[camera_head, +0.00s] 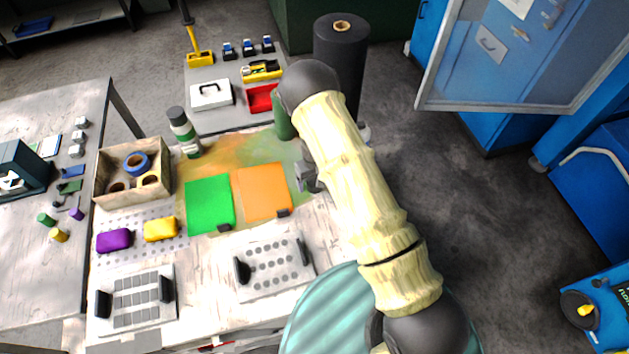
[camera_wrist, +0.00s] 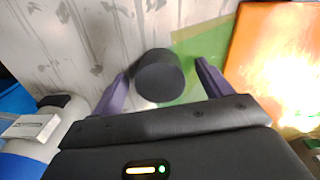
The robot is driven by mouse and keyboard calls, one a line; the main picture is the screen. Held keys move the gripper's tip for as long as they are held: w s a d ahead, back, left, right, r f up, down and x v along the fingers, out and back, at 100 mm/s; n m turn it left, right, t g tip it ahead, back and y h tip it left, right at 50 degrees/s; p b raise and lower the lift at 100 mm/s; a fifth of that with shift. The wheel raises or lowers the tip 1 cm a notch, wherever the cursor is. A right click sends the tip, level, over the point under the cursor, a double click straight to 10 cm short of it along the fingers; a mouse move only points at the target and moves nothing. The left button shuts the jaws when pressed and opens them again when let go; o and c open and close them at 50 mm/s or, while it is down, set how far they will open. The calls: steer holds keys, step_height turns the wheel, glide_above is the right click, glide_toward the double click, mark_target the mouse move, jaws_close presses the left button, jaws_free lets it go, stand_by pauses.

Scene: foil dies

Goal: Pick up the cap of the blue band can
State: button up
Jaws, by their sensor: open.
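A black round cap (camera_wrist: 160,75) sits between the two purple fingers of my gripper (camera_wrist: 163,68) in the wrist view. The fingers stand apart on either side of it, and I cannot tell whether they touch it. The can body below this cap is hidden, so I see no band there. In the head view my gripper (camera_head: 310,176) is low over the right part of the table, partly hidden by my arm. A white and green can with a dark cap (camera_head: 184,132) stands at the back left.
A green sheet (camera_head: 210,203) and an orange sheet (camera_head: 262,190) lie left of my gripper. A wooden box (camera_head: 105,190) with rolls stands at the left. A green upright object (camera_head: 283,122) stands beside my arm. A dark roll (camera_head: 341,62) stands behind.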

mark_target(315, 180)
stand_by(0.3)
steer(key=c, duration=1)
steer(key=shift+r, duration=0.1)
steer(key=shift+c, duration=0.2)
step_height(315, 180, up, 10)
steer(key=b, duration=0.3)
steer(key=s+d+f+m, duration=0.1)
steer(key=s+d+m, duration=0.1)
steer(key=d, duration=0.5)
steer(key=s+d+f+m, duration=0.1)
steer(key=d+m, duration=0.2)
steer(key=d, duration=0.5)
steer(key=shift+s+d+f, duration=0.2)
steer(key=shift+s, duration=0.15)
